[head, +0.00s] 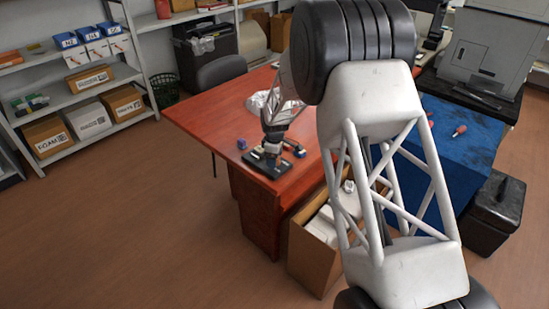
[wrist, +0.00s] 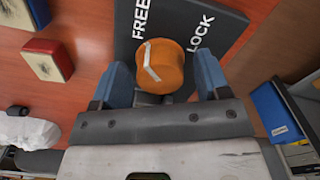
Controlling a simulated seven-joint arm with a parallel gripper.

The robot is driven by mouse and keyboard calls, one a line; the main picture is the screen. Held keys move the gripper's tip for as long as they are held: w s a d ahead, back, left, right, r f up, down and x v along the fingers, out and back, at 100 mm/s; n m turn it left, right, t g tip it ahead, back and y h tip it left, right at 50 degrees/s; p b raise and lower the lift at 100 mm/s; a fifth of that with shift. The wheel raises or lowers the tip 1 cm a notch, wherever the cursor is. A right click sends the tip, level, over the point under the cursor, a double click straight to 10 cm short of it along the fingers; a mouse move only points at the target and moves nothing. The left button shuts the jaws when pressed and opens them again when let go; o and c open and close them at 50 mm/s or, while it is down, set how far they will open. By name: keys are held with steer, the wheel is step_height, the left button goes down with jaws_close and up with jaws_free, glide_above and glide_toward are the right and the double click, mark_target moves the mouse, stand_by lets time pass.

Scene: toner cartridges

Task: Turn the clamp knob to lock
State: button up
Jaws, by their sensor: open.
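The clamp knob (wrist: 172,66) is a round orange knob in the wrist view, with a bent white pointer mark on its left part, on the side of the word FREE. It sits on a dark plate (wrist: 230,22) lettered FREE on the left and LOCK on the right. The plate (head: 258,163) also shows near the front edge of the red table in the head view. My gripper (wrist: 163,62) is open, its blue fingers on the left and right of the knob. In the head view, my gripper hides the knob.
A crumpled white bag (wrist: 30,131) lies at the lower left. The red table (head: 215,115) has free room left of the plate. An open carton (head: 310,260) stands below its right side.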

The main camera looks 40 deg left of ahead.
steer(key=c, duration=0.9)
